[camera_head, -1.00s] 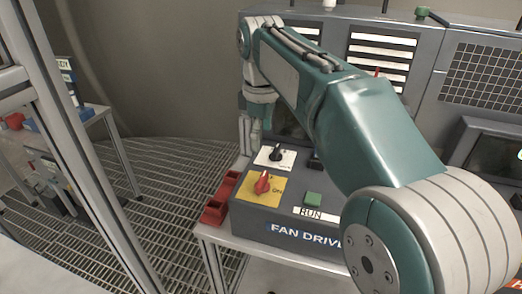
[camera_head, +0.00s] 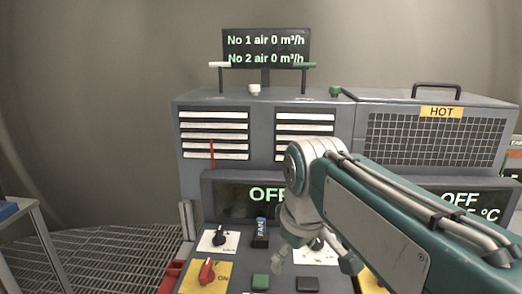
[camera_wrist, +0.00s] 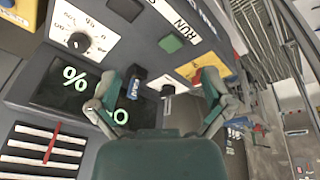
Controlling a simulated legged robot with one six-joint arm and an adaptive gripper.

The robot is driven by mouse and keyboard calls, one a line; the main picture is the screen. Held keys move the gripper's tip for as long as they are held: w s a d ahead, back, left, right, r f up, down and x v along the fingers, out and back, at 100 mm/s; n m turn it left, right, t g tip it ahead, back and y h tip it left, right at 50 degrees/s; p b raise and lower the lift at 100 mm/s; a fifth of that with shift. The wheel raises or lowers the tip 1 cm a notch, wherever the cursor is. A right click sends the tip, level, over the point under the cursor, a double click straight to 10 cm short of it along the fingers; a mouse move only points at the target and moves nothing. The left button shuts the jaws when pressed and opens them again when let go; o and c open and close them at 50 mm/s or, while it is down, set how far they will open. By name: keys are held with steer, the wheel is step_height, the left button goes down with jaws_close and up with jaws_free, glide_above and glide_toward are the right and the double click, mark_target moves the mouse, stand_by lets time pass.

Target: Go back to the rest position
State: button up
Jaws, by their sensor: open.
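My arm reaches in from the right in the head view, across the front of the grey console (camera_head: 330,96). My gripper (camera_head: 318,258) hangs over the console's control panel, with its fingers apart and nothing between them. In the wrist view my gripper (camera_wrist: 158,92) is also open, its two fingers spread above the panel. A blue FAN switch (camera_wrist: 133,87) shows near the left finger. I cannot tell whether the fingers touch anything.
The panel carries a red knob (camera_head: 207,271) on a yellow plate, a black knob (camera_head: 219,237) and a green button (camera_head: 261,281). An air readout (camera_head: 266,48) stands above the console. Grating floor (camera_head: 110,262) lies left, beside a table (camera_head: 28,225).

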steer(key=s+d+f+m+t, duration=0.2)
steer(key=s+d+f+m, duration=0.6)
steer(key=s+d+f, duration=0.2)
steer(key=shift+s+t+h, duration=0.4)
steer(key=shift+s, duration=0.8)
